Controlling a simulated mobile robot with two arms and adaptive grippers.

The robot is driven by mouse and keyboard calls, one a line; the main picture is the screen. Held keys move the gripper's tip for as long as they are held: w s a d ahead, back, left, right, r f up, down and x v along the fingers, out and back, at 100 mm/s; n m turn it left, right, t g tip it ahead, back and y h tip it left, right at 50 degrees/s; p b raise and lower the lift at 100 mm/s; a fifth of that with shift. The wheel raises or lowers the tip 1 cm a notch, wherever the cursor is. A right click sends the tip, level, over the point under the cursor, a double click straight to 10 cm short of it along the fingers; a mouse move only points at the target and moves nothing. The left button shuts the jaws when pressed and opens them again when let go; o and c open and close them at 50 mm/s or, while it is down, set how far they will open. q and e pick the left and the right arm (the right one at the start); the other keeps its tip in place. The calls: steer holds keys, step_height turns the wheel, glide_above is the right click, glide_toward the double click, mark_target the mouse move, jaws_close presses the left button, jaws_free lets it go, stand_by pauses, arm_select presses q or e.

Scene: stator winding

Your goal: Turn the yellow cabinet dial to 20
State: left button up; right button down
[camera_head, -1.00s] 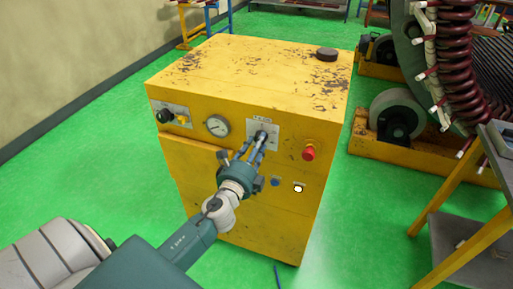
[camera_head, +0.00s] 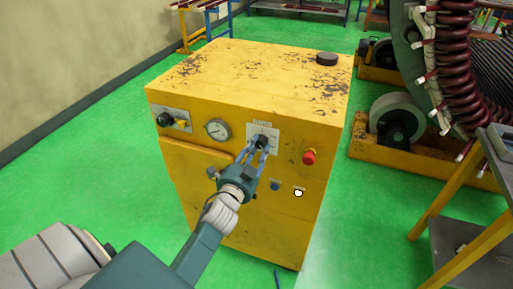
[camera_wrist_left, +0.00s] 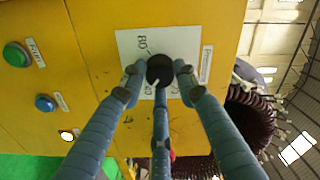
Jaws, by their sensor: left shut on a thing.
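The yellow cabinet (camera_head: 240,200) stands upright in the middle of the head view. Its black dial (camera_head: 263,140) sits on a pale plate (camera_head: 275,129) on the front face. The dial (camera_wrist_left: 160,69) also shows in the left wrist view, on the white plate (camera_wrist_left: 130,42) with partly hidden numbers; "80" can be read. My left gripper (camera_head: 260,147) is shut on the dial, with its blue-grey fingers around it. In the left wrist view the gripper (camera_wrist_left: 160,78) has a finger on each side and one below. A white mark shows near the dial's edge. My right gripper is not in view.
A dark disc (camera_head: 326,58) lies on top. A wound stator (camera_head: 445,60) and a metal table (camera_head: 470,220) stand at the right.

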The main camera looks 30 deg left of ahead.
arm_select(q)
steer(key=n, duration=0.2)
steer(key=n+p, duration=0.1)
steer(key=shift+d+n, duration=0.2)
steer(key=shift+n, duration=0.2)
steer(key=n+p, duration=0.1)
steer(key=n, duration=0.2)
steer(key=shift+n, duration=0.3)
steer(key=n+p, duration=0.1)
steer(key=n, duration=0.2)
steer(key=shift+a+r+p, duration=0.1)
steer(key=shift+r+p, duration=0.05)
steer(key=shift+p, duration=0.2)
steer(key=shift+a+r+n+p, duration=0.1)
steer(key=shift+n+p, duration=0.25)
steer(key=shift+n, duration=0.85)
steer(key=shift+r, duration=0.1)
steer(key=o, duration=1.1)
steer(key=shift+o, duration=0.3)
steer(key=shift+s, duration=0.1)
